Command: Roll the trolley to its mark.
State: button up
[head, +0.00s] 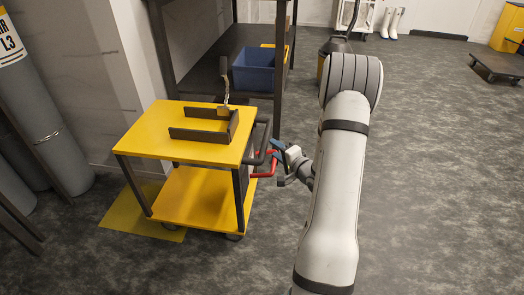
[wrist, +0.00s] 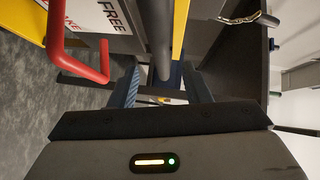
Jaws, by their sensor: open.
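The trolley (head: 185,195) has two yellow shelves, dark legs and a dark handle (head: 262,140) on its right side. A red bar (head: 264,168) sits by the handle; in the wrist view the red bar (wrist: 78,70) is beside a sign reading "FREE". The mark looks to be the yellow floor patch (head: 125,215), partly hidden under the trolley's left side. The trolley stands partly over it, offset to the right. My gripper (head: 277,151) is at the handle. In the wrist view my gripper (wrist: 163,88) is open, blue fingers either side of the dark handle bar (wrist: 158,40).
A dark bracket (head: 205,134) sits on the trolley's top shelf. Behind stands a dark bench (head: 215,70) with a blue bin (head: 254,72). Grey cylinders (head: 40,110) stand at left, near a wall corner. Floor at right is clear, with a low dolly (head: 497,66) far off.

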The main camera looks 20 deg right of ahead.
aim_at(265, 142)
jog(key=b+x, duration=0.2)
jog(key=x, duration=0.5)
jog(key=shift+w+a, duration=0.15)
jog(key=shift+w, duration=0.1)
jog(key=shift+c, duration=0.5)
grip_shut()
